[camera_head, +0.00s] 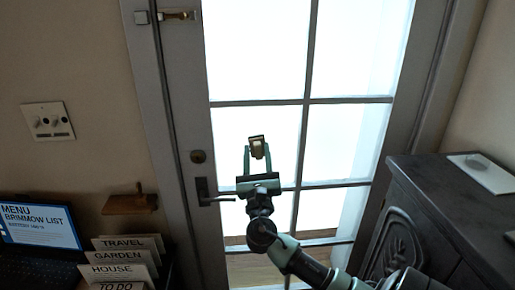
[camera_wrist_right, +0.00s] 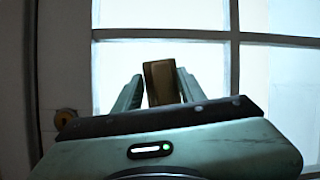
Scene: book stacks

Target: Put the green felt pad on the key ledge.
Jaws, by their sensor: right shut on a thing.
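My right gripper (camera_head: 257,156) is raised in front of the glass door, its fingers pointing up. It is shut on a small brown block (camera_head: 257,141) with a dark upper edge and a paler part. In the right wrist view the block (camera_wrist_right: 162,83) stands upright between the fingers of the gripper (camera_wrist_right: 160,97). It looks brown, and I cannot make out any green felt on it. A small wooden ledge (camera_head: 128,205), which looks like the key ledge, is on the wall left of the door, apart from the gripper. My left gripper is out of view.
The door has a dark lever handle (camera_head: 207,193) left of my gripper. Below the ledge are a menu screen (camera_head: 40,226) and several labelled cards (camera_head: 120,272). A dark carved cabinet (camera_head: 425,210) stands at right, with a pale panel (camera_head: 483,172) on top.

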